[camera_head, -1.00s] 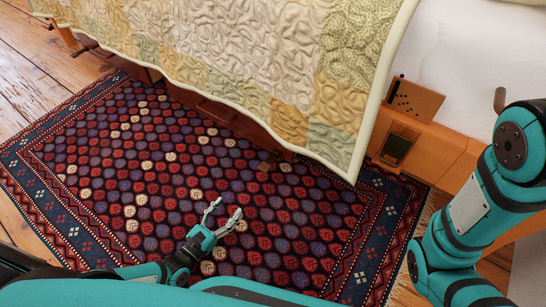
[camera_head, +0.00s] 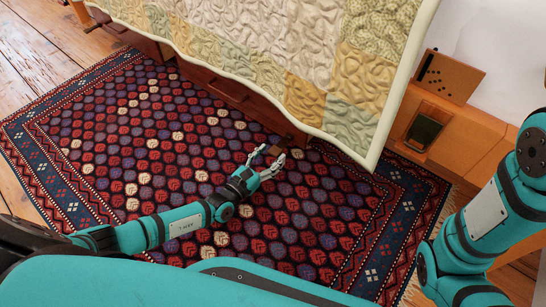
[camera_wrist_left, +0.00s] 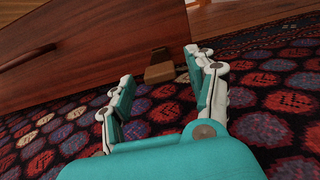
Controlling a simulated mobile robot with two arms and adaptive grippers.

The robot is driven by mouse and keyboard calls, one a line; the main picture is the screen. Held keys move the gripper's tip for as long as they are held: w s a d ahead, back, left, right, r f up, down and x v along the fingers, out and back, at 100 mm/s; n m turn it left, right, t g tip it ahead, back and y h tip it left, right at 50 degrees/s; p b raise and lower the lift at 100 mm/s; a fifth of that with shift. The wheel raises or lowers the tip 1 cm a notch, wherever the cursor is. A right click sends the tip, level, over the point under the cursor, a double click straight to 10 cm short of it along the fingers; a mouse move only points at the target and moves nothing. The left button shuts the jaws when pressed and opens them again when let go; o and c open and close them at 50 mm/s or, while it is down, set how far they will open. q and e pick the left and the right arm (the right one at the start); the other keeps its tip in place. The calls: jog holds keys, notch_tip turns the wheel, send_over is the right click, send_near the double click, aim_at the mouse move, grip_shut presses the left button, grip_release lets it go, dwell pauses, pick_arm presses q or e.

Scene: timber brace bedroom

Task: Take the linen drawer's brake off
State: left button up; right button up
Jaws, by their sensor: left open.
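The linen drawer (camera_head: 215,80) is a reddish-brown wooden front low under the bed, partly hidden by the quilt. It fills the upper left of the left wrist view (camera_wrist_left: 95,45), with a dark bar handle (camera_wrist_left: 28,57). A small brown wooden block, seemingly the brake (camera_wrist_left: 159,72), sits low near the drawer front's right end. It shows partly behind the fingers in the head view. My left gripper (camera_head: 268,160) is open and empty, low over the rug. Its fingers point at the block, a short way from it. My right gripper is out of the head view.
A patterned red and blue rug (camera_head: 150,150) covers the floor before the bed. The quilt (camera_head: 270,45) hangs over the drawers. A wooden bed part with a dark inset (camera_head: 425,130) and a small perforated panel (camera_head: 450,76) stands at right, near my right arm.

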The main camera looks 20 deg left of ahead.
pick_arm(q)
jog(key=shift+x, duration=0.9)
jog(key=shift+c, duration=0.3)
grip_shut()
